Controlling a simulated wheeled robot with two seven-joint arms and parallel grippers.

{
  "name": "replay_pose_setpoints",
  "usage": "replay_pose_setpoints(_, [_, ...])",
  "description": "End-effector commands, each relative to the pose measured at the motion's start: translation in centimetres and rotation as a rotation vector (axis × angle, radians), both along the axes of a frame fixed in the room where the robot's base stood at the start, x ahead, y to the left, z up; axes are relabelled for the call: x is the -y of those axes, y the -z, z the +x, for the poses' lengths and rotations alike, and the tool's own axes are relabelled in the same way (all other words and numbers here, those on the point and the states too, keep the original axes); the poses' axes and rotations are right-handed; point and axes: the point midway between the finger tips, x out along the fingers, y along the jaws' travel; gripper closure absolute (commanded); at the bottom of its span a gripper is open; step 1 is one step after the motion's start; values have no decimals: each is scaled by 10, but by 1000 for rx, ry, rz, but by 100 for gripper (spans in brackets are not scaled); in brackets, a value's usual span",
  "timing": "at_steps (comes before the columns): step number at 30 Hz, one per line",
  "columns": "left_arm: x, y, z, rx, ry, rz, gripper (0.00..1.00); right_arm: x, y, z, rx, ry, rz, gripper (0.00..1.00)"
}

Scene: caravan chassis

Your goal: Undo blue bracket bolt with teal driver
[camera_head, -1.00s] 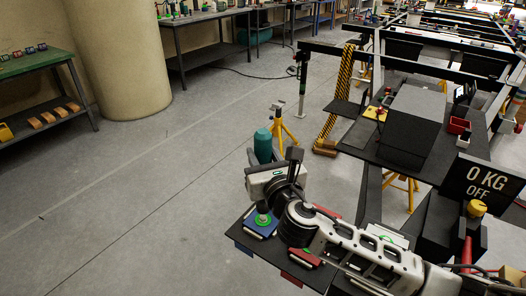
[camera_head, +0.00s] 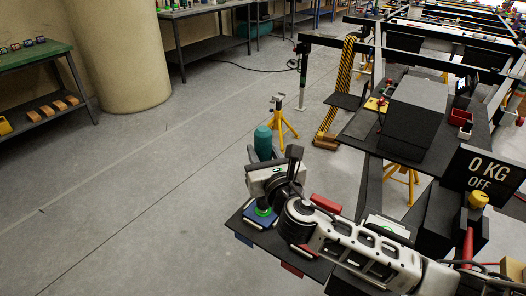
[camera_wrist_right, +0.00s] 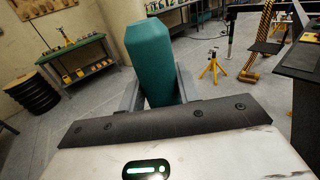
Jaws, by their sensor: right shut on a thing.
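My right gripper (camera_head: 263,157) is shut on the teal driver (camera_head: 263,140), whose thick teal handle stands up between the fingers. The driver also fills the middle of the right wrist view (camera_wrist_right: 152,62). A blue bracket (camera_head: 260,222) lies on the dark plate below the gripper, near its left corner. A green ring (camera_head: 263,209) shows just above the blue bracket, below the gripper body. The bolt and the driver's tip are hidden or too small to tell, so I cannot see whether they touch. My left gripper is not in view.
Red brackets (camera_head: 325,203) and a red one lower down (camera_head: 305,250) are on the same dark plate (camera_head: 285,251). A black display reading "0 KG OFF" (camera_head: 485,175) stands at right. A yellow stand (camera_head: 281,122) is behind the driver. The floor at left is clear.

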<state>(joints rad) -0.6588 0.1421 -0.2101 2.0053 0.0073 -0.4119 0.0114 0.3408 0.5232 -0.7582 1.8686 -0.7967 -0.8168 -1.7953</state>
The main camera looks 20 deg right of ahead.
Motion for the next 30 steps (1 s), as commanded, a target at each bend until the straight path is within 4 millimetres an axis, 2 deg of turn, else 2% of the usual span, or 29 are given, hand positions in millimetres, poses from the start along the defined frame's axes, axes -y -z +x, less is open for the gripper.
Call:
replay_pose_setpoints(19, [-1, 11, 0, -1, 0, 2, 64, 0, 14, 0, 5, -1, 0, 100])
replay_pose_setpoints(30, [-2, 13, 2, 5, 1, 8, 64, 0, 15, 0, 5, 0, 0, 100])
